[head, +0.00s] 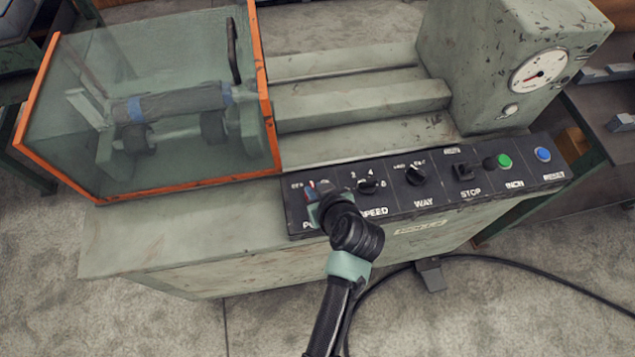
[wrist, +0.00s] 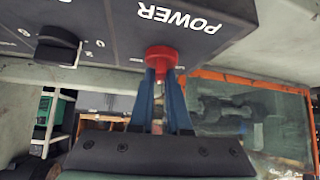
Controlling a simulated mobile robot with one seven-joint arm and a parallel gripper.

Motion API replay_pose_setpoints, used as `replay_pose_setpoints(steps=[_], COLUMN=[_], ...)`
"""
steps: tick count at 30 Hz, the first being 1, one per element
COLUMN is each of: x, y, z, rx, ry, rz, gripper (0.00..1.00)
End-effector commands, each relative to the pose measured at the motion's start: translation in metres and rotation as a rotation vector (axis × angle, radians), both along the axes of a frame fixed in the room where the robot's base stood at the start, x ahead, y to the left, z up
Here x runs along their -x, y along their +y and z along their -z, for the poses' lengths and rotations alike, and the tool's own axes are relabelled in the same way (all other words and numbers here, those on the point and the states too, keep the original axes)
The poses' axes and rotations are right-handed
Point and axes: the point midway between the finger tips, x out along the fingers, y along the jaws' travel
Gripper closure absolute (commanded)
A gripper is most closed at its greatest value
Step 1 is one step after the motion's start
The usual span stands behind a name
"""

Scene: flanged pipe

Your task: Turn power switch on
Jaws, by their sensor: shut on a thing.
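The power switch is a red knob (wrist: 161,58) below the word POWER on the black control panel in the wrist view. My gripper (wrist: 161,78) has its two blue fingers closed on this red knob. In the head view my gripper (head: 322,190) is at the left end of the control panel (head: 440,199) and covers most of the POWER label and the knob. I cannot tell from these views which position the knob is turned to.
Right of my gripper on the panel are the SPEED knob (head: 368,186), the WAY knob (head: 415,175), the STOP switch (head: 464,171), a green button (head: 505,161) and a blue button (head: 543,154). An orange-framed clear guard (head: 268,90) stands at the left. A gauge (head: 539,72) is at the upper right.

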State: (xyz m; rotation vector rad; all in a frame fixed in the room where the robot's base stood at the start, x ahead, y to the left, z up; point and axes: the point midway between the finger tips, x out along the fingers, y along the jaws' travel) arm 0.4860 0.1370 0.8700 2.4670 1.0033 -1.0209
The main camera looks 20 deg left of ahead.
Motion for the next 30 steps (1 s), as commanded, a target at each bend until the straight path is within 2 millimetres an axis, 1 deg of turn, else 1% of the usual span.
replay_pose_setpoints(steps=[1, 8, 21, 30], x=[0.0025, 0.0029, 0.0029, 0.0023], y=[0.0018, 0.0038, 0.0086, 0.0106], z=[-0.004, -0.0045, 0.0002, 0.0018], rx=[0.001, 0.003, 0.002, 0.0], ry=[0.002, -0.002, -0.004, -0.005], rz=[0.04, 0.251, 0.614, 0.82], gripper=[1.0, 1.0, 1.0, 1.0])
